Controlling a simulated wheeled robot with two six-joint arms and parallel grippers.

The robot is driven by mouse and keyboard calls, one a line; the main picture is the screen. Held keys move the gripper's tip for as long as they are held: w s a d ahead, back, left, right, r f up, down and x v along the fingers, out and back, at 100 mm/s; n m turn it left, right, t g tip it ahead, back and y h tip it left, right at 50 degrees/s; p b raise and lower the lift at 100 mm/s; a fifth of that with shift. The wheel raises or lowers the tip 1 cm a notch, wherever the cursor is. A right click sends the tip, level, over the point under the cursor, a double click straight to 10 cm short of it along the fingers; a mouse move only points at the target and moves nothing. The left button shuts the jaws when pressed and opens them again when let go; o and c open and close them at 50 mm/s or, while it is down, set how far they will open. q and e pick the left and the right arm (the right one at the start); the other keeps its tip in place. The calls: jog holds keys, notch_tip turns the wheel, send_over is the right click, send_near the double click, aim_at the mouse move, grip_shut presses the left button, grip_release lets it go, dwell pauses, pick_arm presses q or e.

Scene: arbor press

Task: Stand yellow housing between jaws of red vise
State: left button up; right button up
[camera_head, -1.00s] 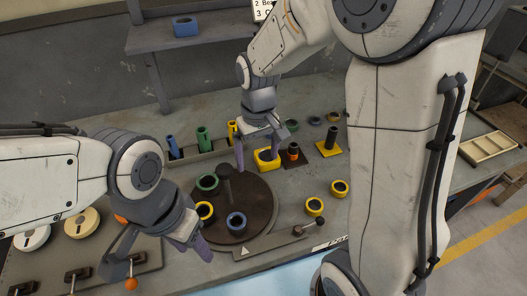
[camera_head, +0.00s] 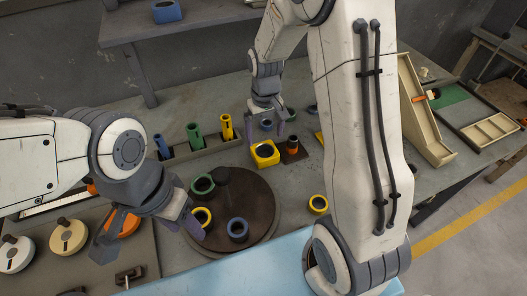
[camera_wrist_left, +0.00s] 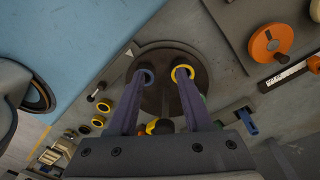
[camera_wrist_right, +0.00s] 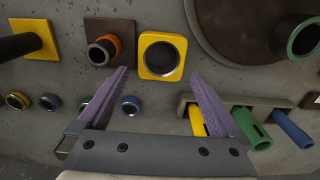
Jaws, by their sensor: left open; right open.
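The yellow housing (camera_head: 254,160) is a square block with a round hole, standing on the grey bench behind the turntable. It also shows in the right wrist view (camera_wrist_right: 145,68), just beyond my fingertips. My right gripper (camera_head: 266,135) is open and empty, its fingers pointing down close to the housing, apart from it in the right wrist view. My left gripper (camera_head: 194,228) is open and empty near the turntable's front left, by a yellow ring (camera_head: 202,211) and a blue ring (camera_head: 238,236). I see no red vise in any view.
The dark turntable (camera_head: 258,200) also carries a green ring and a post. A rack (camera_head: 205,153) holds blue, green and yellow tubes. A beige tray (camera_head: 425,115) is at the right.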

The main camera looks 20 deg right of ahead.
aim_at(265, 148)
jog(key=shift+s+a+f+p, duration=0.1)
jog(key=shift+f+p, duration=0.2)
jog(key=shift+f, duration=1.3)
jog(key=shift+s+f+p, duration=0.1)
jog(key=shift+f+p, duration=0.2)
jog(key=shift+f, duration=1.25)
jog(key=c, duration=1.5)
jog(key=shift+r, duration=0.1)
jog(key=shift+r, duration=0.1)
